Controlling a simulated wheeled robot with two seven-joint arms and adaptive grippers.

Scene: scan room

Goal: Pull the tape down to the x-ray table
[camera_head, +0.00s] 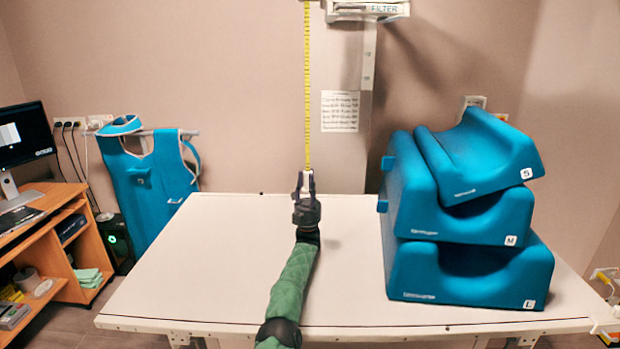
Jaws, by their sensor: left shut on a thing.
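A yellow measuring tape (307,90) hangs straight down from the top of the camera_head view, beside the grey column of the x-ray unit (369,9). My left gripper (306,183) is shut on the lower end of the tape, which is mostly hidden between its fingers. In the picture the gripper sits over the far edge of the white x-ray table (200,270). I cannot tell how high it is above the tabletop. My left arm, in a green sleeve, reaches up from the bottom of the picture. My right gripper is not in view.
Several blue foam supports (470,270) are stacked on the right of the table. A blue apron (155,185) hangs on the wall behind the left side. A wooden desk (60,240) with a monitor (22,135) stands at the left. The table's left half is clear.

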